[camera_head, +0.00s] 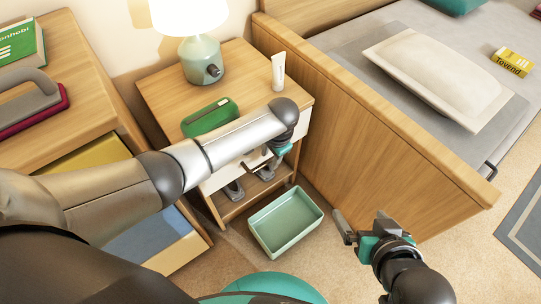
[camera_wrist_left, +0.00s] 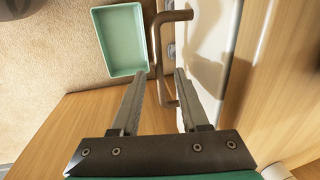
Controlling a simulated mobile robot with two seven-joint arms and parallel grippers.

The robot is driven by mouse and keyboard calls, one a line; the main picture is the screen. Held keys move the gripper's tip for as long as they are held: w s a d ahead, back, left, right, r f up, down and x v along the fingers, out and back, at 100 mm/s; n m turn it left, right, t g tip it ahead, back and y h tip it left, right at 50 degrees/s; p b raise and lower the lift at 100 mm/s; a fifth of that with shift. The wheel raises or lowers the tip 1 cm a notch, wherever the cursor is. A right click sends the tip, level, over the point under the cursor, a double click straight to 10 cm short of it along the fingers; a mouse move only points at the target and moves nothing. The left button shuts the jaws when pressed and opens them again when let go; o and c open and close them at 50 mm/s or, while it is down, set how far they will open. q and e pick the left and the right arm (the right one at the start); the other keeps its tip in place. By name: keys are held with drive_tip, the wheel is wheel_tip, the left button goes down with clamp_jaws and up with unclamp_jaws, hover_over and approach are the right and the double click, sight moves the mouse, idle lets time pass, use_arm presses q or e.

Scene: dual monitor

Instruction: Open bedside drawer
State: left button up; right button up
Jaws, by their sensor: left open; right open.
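The wooden bedside table (camera_head: 247,65) stands beside the bed, its white drawer front (camera_head: 218,180) mostly hidden behind my left arm in the head view. The drawer looks shut. In the left wrist view, the drawer's brown bar handle (camera_wrist_left: 158,45) stands out from the white front (camera_wrist_left: 205,45). My left gripper (camera_head: 250,182) is open at the drawer front. In the left wrist view its two fingers (camera_wrist_left: 160,76) lie on either side of the handle bar; I cannot tell whether they touch it. My right gripper (camera_head: 362,224) is open and empty, near the bed's wooden side panel.
A green bin (camera_head: 286,222) stands on the floor in front of the bedside table. A lamp (camera_head: 202,60), a green case (camera_head: 209,117) and a white tube (camera_head: 278,72) stand on the tabletop. A wooden dresser (camera_head: 85,85) is at left, the bed panel (camera_head: 340,120) at right.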

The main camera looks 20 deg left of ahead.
use_arm(q)
clamp_jaws()
idle(1.4)
